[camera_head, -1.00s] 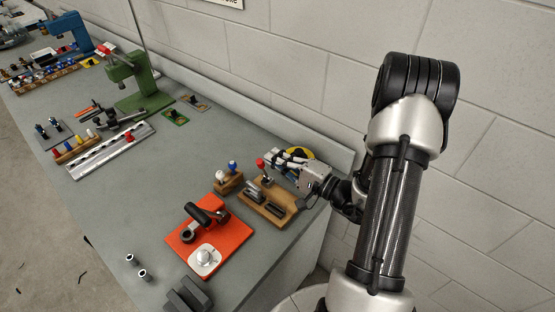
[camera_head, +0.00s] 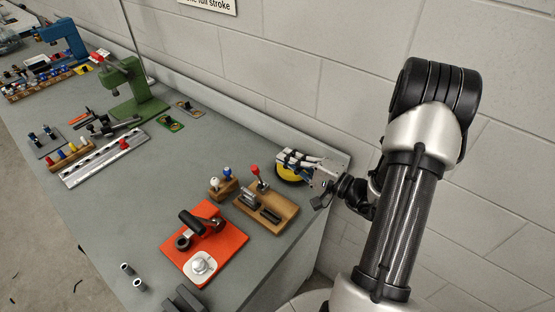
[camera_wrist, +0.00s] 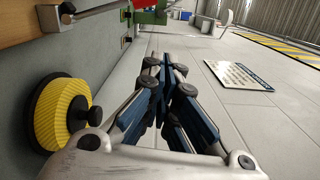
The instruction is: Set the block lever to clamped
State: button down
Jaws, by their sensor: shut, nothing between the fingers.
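A wooden block (camera_head: 283,211) near the bench's right end carries dark metal parts and an upright lever with a red knob (camera_head: 255,170). An orange plate (camera_head: 226,243) in front of it carries a black-handled lever (camera_head: 190,220) lying low and a pale round piece (camera_head: 200,265). I cannot tell which is the block lever. My gripper (camera_head: 281,157) is shut and empty, beyond and to the right of the red knob, apart from it. In the wrist view my gripper (camera_wrist: 163,70) has its fingers together with nothing between them.
A yellow disc (camera_head: 290,174) lies below my gripper; it shows large at left in the wrist view (camera_wrist: 62,112). A small wooden holder (camera_head: 222,189) stands left of the lever block. A green press (camera_head: 136,95) stands farther left. The wall is close behind.

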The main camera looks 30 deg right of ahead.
jog(key=p+v, duration=0.1)
jog(key=v, duration=0.7)
jog(key=shift+r, duration=0.15)
jog(key=shift+a, duration=0.1)
jog(key=s+a+r+n+g+y+p, duration=0.1)
jog(key=a+r+n+g, duration=0.25)
jog(key=a, duration=0.35)
jog(key=s+a+r+n+g+y, duration=0.1)
jog(key=a+r+n+g+y, duration=0.15)
jog(key=a+g, duration=0.35)
jog(key=s+a+r+n+g+p, duration=0.1)
jog(key=a+r+n+g, duration=0.25)
jog(key=a, duration=0.45)
jog(key=s+r+n+h+b, duration=0.1)
jog(key=s+r+n+h, duration=0.1)
jog(key=s+h, duration=0.3)
jog(key=s+r+n+t+h+b, duration=0.1)
jog(key=s+r+n+h, duration=0.1)
jog(key=s+h, duration=0.3)
jog(key=shift+s+a+r+n, duration=0.25)
jog(key=shift+s+n, duration=0.5)
jog(key=shift+s, duration=0.05)
jog(key=shift+h, duration=0.25)
